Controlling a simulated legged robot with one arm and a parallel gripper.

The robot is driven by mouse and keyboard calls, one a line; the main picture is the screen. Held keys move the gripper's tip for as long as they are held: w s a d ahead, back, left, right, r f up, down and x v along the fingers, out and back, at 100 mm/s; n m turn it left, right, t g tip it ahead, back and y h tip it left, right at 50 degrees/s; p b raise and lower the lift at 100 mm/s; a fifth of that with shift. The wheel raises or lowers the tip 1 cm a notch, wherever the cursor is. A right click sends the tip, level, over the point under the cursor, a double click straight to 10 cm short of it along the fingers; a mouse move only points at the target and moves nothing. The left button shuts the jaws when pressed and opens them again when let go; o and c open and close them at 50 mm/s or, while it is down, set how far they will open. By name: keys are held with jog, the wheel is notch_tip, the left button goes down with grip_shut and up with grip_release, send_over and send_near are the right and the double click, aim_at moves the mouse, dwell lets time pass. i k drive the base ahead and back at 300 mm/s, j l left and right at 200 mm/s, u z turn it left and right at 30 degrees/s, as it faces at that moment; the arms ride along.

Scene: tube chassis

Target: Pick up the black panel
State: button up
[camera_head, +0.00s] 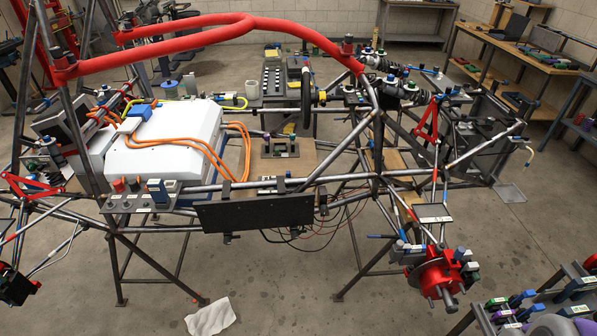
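The black panel (255,214) is a flat, dark rectangle on the near side of the tube chassis (345,185), below the lower side tube and left of the picture's middle. It stands nearly upright with its broad face toward me. Small fittings show along its top and bottom edges, and dark and red wires hang at its right end. How it is fastened cannot be made out. My gripper does not show in this view.
A white box (165,142) with orange cables sits in the chassis. A red tube (205,35) arches above. Stand legs (350,280) reach the floor below. A white cloth (209,316) lies on the floor. A bench with parts (545,310) fills the lower right corner.

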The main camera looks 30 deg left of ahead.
aim_at(226, 214)
jog(key=u, duration=1.55)
